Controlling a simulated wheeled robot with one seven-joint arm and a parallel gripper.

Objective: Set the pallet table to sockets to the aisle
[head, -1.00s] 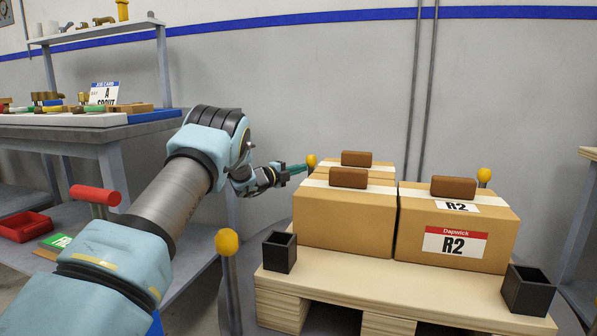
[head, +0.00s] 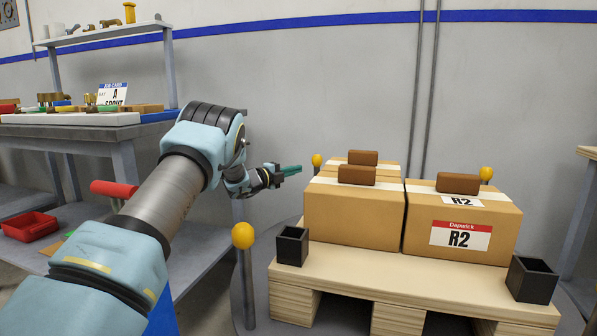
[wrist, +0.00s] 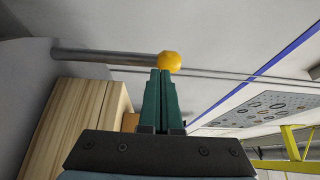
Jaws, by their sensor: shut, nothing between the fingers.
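The wooden pallet table (head: 400,283) stands on a round grey base (head: 245,300) at the right. Two black square sockets, left (head: 291,246) and right (head: 532,280), sit at its near corners, facing my side. Yellow-knobbed posts stand around it: one near left (head: 243,235), one back left (head: 317,160), one back right (head: 486,174). My gripper (head: 298,170) has green fingers, shut and empty, just left of the back-left knob. In the wrist view a yellow knob (wrist: 170,62) on a grey post shows just beyond the fingertips (wrist: 162,72); contact cannot be told.
Cartons labelled R2 (head: 460,240), topped with brown blocks (head: 458,183), load the pallet. A grey workbench (head: 100,130) with parts stands at the left. A red-handled thing (head: 112,188) and a red bin (head: 30,226) are below. The grey wall lies behind.

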